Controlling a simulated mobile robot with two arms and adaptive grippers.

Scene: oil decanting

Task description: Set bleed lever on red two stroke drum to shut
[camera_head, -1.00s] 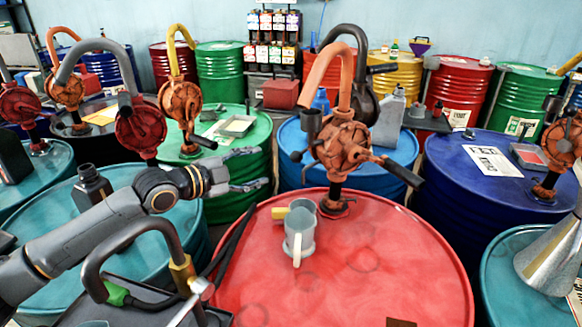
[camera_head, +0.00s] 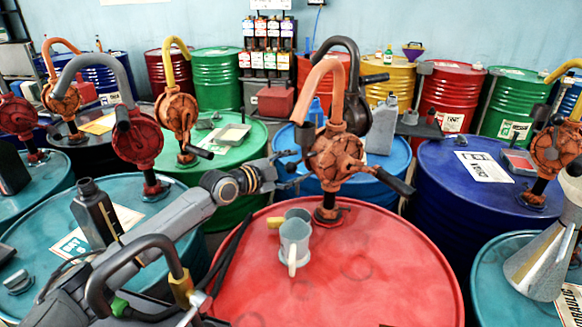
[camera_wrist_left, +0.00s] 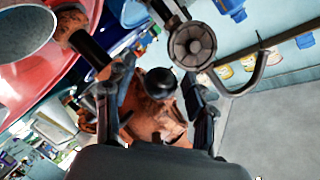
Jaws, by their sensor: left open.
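The red drum (camera_head: 350,270) fills the front middle of the head view. An orange, rusty hand pump (camera_head: 338,158) stands on its far side, with a curved orange spout and a black-gripped crank handle (camera_head: 394,181). A small dark lever or knob sits at the pump's left side; I cannot tell its setting. My left gripper (camera_head: 298,168) is open, close to the pump's left side and partly overlapping it. In the wrist view, the gripper's fingers (camera_wrist_left: 160,105) stand on either side of a round black knob (camera_wrist_left: 160,81) in front of the orange pump body. Contact cannot be told. My right gripper is not in view.
A blue drum (camera_head: 480,200) stands right and a metal funnel (camera_head: 540,262) at far right.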

